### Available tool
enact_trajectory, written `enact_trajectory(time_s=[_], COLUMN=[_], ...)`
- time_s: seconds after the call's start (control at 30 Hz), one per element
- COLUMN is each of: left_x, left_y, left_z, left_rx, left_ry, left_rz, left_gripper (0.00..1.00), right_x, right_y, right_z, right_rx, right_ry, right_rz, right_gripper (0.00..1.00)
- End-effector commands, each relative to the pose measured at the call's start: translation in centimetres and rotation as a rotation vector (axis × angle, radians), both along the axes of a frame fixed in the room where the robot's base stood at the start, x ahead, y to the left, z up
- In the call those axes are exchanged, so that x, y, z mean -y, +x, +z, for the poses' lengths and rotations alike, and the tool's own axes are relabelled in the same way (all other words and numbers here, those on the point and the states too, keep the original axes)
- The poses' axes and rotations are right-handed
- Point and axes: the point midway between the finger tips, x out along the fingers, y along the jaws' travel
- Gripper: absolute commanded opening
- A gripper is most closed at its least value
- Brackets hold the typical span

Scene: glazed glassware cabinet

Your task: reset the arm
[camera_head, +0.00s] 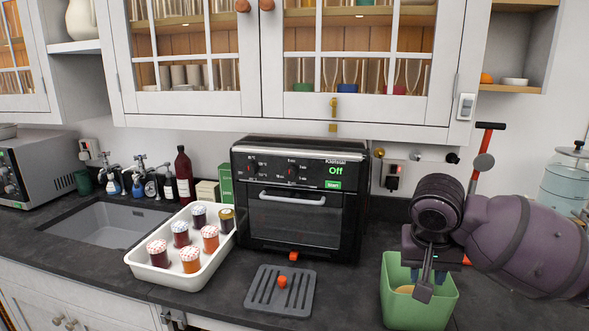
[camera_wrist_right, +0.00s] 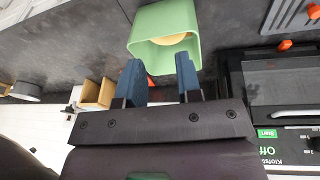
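My right arm (camera_head: 525,235) comes in from the right, in front of the counter. Its right gripper (camera_head: 430,278) points down over a green square bin (camera_head: 420,308). In the right wrist view the two blue fingers of the gripper (camera_wrist_right: 158,68) stand apart with nothing between them. The green bin (camera_wrist_right: 146,27) lies beyond the fingertips in that view, with a pale yellow round thing (camera_wrist_right: 172,39) inside. My left gripper is in neither view.
A black oven (camera_head: 300,205) reading "Off" stands mid-counter. A grey slotted mat (camera_head: 258,299) bears a small orange thing (camera_head: 282,281). A white tray (camera_head: 203,277) holds several jars. A sink (camera_head: 115,225) is at left. Glazed cabinets (camera_head: 270,55) hang above, doors shut.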

Motion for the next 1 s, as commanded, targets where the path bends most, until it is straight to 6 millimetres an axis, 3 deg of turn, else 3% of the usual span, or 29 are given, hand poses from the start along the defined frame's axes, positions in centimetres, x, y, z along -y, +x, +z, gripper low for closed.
enact_trajectory(time_s=[0.17,0.37,0.53,0.77,1.0], left_x=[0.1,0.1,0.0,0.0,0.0], left_y=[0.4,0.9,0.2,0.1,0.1], left_z=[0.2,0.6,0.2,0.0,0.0], left_rx=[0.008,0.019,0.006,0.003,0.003], left_ry=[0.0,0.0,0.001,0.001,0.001], left_rz=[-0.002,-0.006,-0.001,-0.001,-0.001], left_gripper=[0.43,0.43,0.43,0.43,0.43], right_x=[-1.9,-5.2,-7.9,-8.7,-6.8], right_y=[2.9,7.1,9.0,9.0,6.8], right_z=[0.8,4.0,4.2,1.0,-4.4], right_rx=[0.155,0.462,0.732,1.032,1.188], right_ry=[0.054,0.088,0.086,0.021,-0.076], right_rz=[0.231,0.535,0.761,0.912,0.907], right_gripper=[0.32,0.32,0.32,0.32,0.32])
